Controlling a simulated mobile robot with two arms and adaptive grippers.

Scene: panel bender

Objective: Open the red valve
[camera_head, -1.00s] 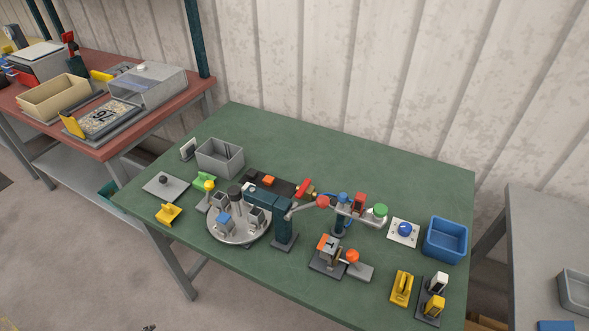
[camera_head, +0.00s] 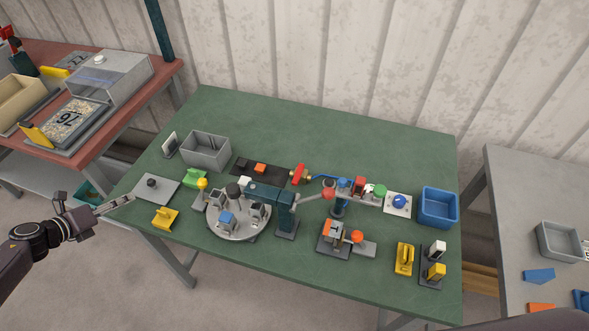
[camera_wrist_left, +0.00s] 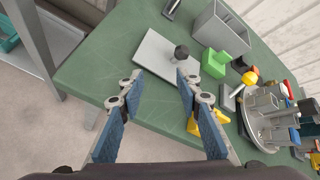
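The red valve (camera_head: 299,174) has a red handle and a brass-coloured body and sits near the middle of the green table, behind the teal arm-like fixture. My left gripper (camera_head: 118,203) is at the table's left edge, well left of the valve. In the left wrist view the two fingers of my left gripper (camera_wrist_left: 158,76) are spread apart with nothing between them. They point toward a grey plate with a black knob (camera_wrist_left: 181,53). I cannot make out the valve in that view. My right gripper is not in view.
The green table (camera_head: 330,120) is clear along its back. A round grey turntable (camera_head: 222,231), a grey bin (camera_head: 206,150), a yellow bracket (camera_head: 165,218) and a blue bin (camera_head: 438,207) stand on it. The teal fixture (camera_head: 286,215) stands in front of the valve.

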